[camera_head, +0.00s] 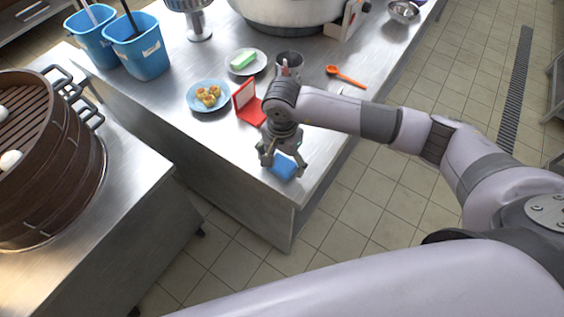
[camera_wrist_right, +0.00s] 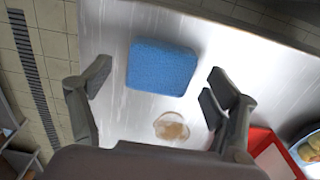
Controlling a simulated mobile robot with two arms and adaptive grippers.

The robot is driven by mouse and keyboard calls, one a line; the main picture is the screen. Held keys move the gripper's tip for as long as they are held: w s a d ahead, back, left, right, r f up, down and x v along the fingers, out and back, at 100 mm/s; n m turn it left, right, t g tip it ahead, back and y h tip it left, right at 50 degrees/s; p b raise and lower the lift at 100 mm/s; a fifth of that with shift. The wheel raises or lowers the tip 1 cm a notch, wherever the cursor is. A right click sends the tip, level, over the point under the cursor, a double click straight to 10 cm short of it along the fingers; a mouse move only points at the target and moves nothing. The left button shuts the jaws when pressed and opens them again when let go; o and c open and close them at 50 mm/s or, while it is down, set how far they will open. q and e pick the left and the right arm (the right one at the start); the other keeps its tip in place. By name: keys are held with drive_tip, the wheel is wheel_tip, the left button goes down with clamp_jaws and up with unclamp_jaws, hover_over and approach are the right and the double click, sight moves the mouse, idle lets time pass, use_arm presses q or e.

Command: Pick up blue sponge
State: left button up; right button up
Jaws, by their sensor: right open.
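The blue sponge (camera_head: 284,167) lies flat on the steel counter (camera_head: 228,149) near its front corner. In the right wrist view the sponge (camera_wrist_right: 162,67) lies ahead of and between the spread fingers. My right gripper (camera_head: 283,166) is open above the sponge, pointing down, and does not hold it. The gripper also shows in the right wrist view (camera_wrist_right: 158,92). In the head view its fingers partly cover the sponge. A brownish round stain (camera_wrist_right: 171,126) lies on the counter beside the sponge. My left gripper is not in the head view.
A red open case (camera_head: 249,103) stands close to my right gripper. Near it are a blue plate of food (camera_head: 208,96), a white plate with a green-and-white block (camera_head: 244,62), a metal cup (camera_head: 289,62) and an orange spoon (camera_head: 346,76). A steamer (camera_head: 50,160) stands at left.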

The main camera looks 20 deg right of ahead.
drive_tip(key=shift+f, duration=0.7)
drive_tip(key=shift+c, duration=0.4)
drive_tip(key=c, duration=1.1)
